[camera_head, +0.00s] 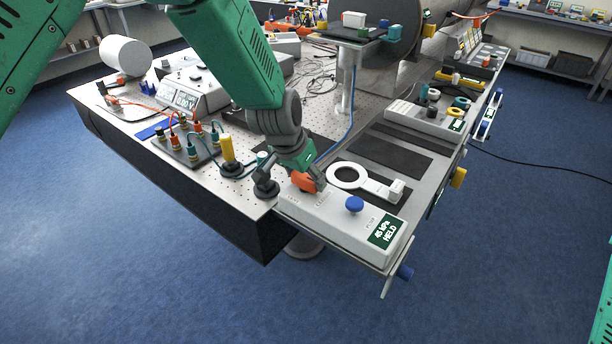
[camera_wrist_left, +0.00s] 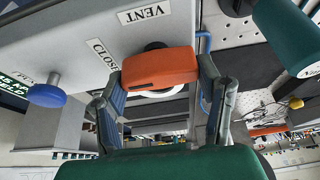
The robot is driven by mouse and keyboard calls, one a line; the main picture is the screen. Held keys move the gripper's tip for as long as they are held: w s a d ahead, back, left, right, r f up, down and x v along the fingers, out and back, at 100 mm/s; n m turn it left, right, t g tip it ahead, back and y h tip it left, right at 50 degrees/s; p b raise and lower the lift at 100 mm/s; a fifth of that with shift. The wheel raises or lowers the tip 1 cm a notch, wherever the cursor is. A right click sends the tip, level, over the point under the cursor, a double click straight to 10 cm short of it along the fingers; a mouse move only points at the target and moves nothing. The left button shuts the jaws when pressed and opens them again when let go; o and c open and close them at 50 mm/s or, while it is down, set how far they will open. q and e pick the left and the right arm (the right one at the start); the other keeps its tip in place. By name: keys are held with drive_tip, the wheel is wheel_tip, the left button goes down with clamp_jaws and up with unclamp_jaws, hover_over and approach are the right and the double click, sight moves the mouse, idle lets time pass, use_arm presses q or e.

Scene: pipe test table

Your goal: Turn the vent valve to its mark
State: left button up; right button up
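The vent valve has an orange handle (camera_head: 304,182) on the left end of the pale box (camera_head: 335,219). In the left wrist view the handle (camera_wrist_left: 160,67) lies nearly level in the picture, slightly tilted, beside the printed labels VENT (camera_wrist_left: 143,12) and CLOSED (camera_wrist_left: 102,54). My left gripper (camera_head: 299,171) is down at the handle; in the wrist view its two fingers (camera_wrist_left: 161,79) sit against both ends of it. The valve's stem is mostly hidden under the handle. My right gripper is out of view; only green casing shows at the right edge.
A blue knob (camera_head: 354,204) and a green display (camera_head: 386,232) reading HELD are on the same box. A white ring-shaped part (camera_head: 347,176) lies behind it. A yellow-topped post (camera_head: 227,150) and a dark knob (camera_head: 265,186) stand left of my gripper.

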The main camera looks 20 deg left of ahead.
use_arm(q)
drive_tip(key=shift+m, duration=0.4)
drive_tip(key=m+g+h+p, duration=0.1)
drive_tip(key=m, duration=0.2)
drive_tip(key=shift+m, duration=0.4)
drive_tip(key=m, duration=0.2)
drive_tip(key=m+g+h, duration=0.1)
drive_tip(key=m, duration=0.1)
drive_tip(key=shift+f+m+g, duration=0.1)
drive_tip(key=shift+m+g, duration=0.2)
drive_tip(key=m, duration=0.2)
drive_tip(key=m+g, duration=0.1)
drive_tip(key=m, duration=0.1)
drive_tip(key=shift+g+h, duration=0.3)
drive_tip(key=shift+h, duration=0.1)
drive_tip(key=m+g+b, duration=0.1)
drive_tip(key=m, duration=0.3)
drive_tip(key=shift+g, duration=0.3)
drive_tip(key=shift+m, duration=0.5)
